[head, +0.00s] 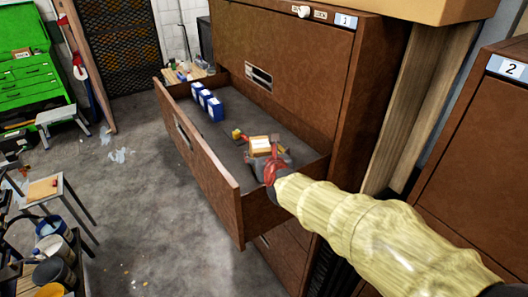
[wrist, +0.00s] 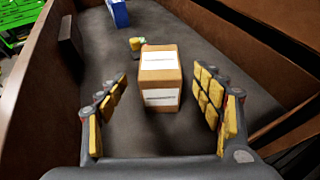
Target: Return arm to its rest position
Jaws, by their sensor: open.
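My arm reaches from the lower right of the head view into an open brown drawer (head: 205,165). My gripper (head: 268,160) is inside the drawer near its right end. In the wrist view my gripper (wrist: 160,105) is open, with its yellow-padded fingers spread wide. A small cardboard box with white labels (wrist: 160,77) stands on the drawer floor between and just ahead of the fingers, apart from both. The box also shows in the head view (head: 260,145), partly hidden by my gripper.
Blue boxes (head: 207,101) stand farther along the drawer, and a small yellow item (wrist: 136,44) lies behind the cardboard box. The brown cabinet (head: 290,60) rises behind the drawer. A second cabinet (head: 480,150) is at right. Open concrete floor (head: 130,190) lies left of the drawer.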

